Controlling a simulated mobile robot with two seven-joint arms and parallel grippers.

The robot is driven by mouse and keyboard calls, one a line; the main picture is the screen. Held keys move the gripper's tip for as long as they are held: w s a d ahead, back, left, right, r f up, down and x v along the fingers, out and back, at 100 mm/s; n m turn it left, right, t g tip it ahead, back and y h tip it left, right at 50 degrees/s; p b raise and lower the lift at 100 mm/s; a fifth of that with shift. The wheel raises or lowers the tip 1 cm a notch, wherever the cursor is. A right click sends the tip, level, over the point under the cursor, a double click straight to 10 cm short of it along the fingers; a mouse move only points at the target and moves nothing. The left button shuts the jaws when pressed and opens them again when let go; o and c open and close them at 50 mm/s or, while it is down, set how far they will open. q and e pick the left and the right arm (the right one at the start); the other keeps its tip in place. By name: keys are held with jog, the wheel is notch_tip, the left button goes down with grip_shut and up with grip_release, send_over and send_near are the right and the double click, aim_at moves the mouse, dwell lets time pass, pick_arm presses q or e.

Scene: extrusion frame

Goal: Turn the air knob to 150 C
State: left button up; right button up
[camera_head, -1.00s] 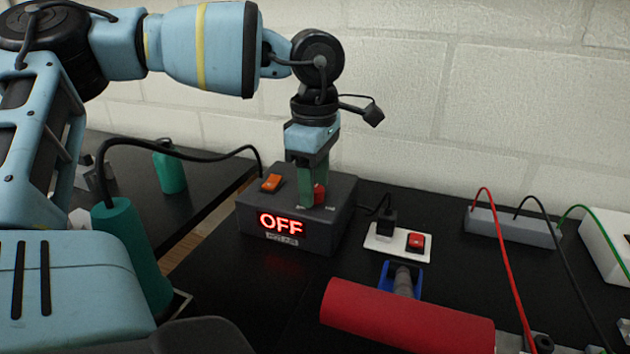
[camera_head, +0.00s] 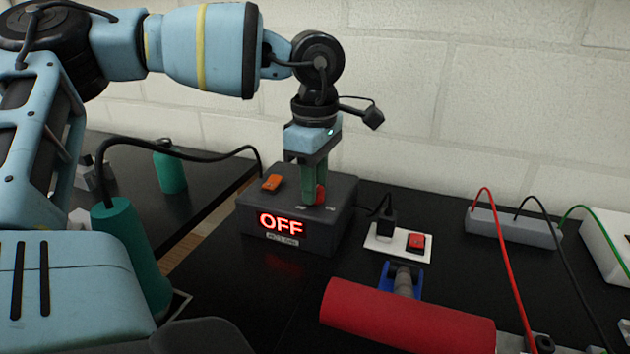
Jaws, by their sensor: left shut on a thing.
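The dark grey hot air station (camera_head: 330,228) stands on the black table, and its red display (camera_head: 281,224) reads OFF. The red air knob (camera_head: 320,195) is on its top, partly hidden by my gripper. My left gripper (camera_head: 314,198) points straight down onto the box top, with its green fingers shut on the red knob. The scale marks around the knob are too small to read. My right gripper is not in view.
A white power strip (camera_head: 397,243) with a black plug and red switch stands to the right. A red cylinder (camera_head: 407,317) lies in front. A teal handle (camera_head: 133,255) on a black cable stands left. A grey block (camera_head: 514,227) with wires is at the back right.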

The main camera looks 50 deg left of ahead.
pick_arm(q)
jog(key=m, duration=0.4)
jog(key=shift+m, duration=0.4)
jog(key=m, duration=0.4)
jog(key=shift+b, duration=0.3)
jog(key=m, duration=1)
jog(key=o, duration=1)
jog(key=shift+c, duration=0.2)
jog(key=shift+r, duration=0.1)
